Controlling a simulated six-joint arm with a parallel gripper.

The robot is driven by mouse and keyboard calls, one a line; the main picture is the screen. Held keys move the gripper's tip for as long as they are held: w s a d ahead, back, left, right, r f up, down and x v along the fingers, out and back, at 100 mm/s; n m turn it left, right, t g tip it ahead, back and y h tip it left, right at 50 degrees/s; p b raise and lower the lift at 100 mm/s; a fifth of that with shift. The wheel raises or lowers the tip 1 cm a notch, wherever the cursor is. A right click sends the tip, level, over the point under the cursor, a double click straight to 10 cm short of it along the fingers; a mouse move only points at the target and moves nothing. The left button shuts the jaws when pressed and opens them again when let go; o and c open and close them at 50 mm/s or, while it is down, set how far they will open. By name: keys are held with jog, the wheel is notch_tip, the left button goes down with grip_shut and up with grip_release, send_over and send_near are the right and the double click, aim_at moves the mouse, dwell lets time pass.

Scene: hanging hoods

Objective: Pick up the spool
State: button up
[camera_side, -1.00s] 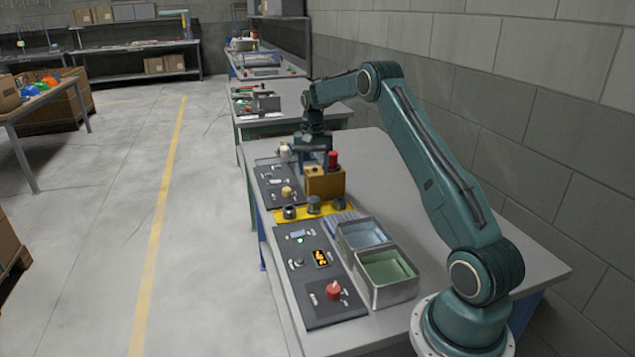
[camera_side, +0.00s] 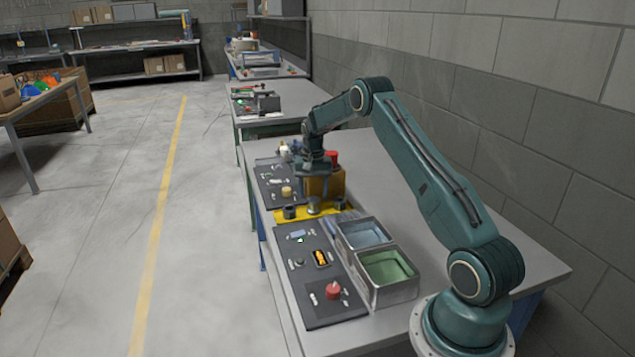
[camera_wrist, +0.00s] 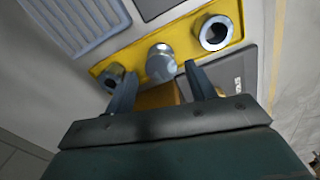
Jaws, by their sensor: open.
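Several metal parts stand on a yellow plate (camera_side: 324,213) near the bench's left edge. The middle one, a rounded grey part (camera_side: 313,207) that looks like the spool, is at the centre of the wrist view (camera_wrist: 160,64). A hollow cylinder (camera_wrist: 216,33) is on its right in that view, and a smaller ring-topped part (camera_wrist: 112,76) on its left. My gripper (camera_wrist: 160,72) is open and empty, its two fingers reaching toward the middle part, one to each side in the picture.
A tan block (camera_side: 330,183) with a red cylinder (camera_side: 331,158) stands close to my gripper. The bench's right side is clear.

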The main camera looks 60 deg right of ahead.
aim_at(313, 200)
jog(key=shift+f, duration=2.1)
jog(key=c, duration=0.9)
